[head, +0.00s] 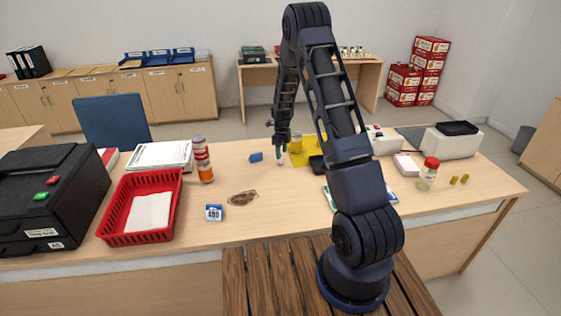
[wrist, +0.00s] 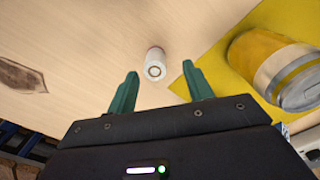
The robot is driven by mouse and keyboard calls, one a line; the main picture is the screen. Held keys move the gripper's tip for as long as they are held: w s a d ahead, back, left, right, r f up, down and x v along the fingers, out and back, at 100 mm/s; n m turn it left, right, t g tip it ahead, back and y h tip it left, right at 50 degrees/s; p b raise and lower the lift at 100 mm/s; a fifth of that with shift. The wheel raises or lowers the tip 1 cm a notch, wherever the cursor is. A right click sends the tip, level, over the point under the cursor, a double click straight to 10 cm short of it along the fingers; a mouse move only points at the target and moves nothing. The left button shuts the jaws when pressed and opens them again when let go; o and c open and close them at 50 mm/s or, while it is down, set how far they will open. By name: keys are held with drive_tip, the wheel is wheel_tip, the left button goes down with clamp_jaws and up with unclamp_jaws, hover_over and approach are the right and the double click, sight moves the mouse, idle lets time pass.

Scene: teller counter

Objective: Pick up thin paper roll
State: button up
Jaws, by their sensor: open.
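The thin paper roll (wrist: 155,64) is a small white cylinder with a ring-shaped end, and it stands on the light wood counter in the wrist view. In the head view it is a small pale spot (head: 280,161) just below my gripper (head: 281,146). My gripper's green fingers (wrist: 160,70) are open, and the roll appears in the gap between their tips in the wrist view. The fingers look apart from the roll. How far the tips are above the counter is hard to tell.
A yellow mat (wrist: 215,55) lies close to the right of the roll, with a yellow-banded cylinder (wrist: 280,70) on it. A red basket (head: 142,207) and an orange-and-white bottle (head: 203,160) stand farther left.

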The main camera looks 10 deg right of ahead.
drive_tip(key=f, duration=0.4)
drive_tip(key=shift+s+a+f, duration=0.15)
drive_tip(key=shift+a+f, duration=0.1)
drive_tip(key=shift+f, duration=0.05)
drive_tip(key=c, duration=1)
drive_tip(key=shift+c, duration=0.2)
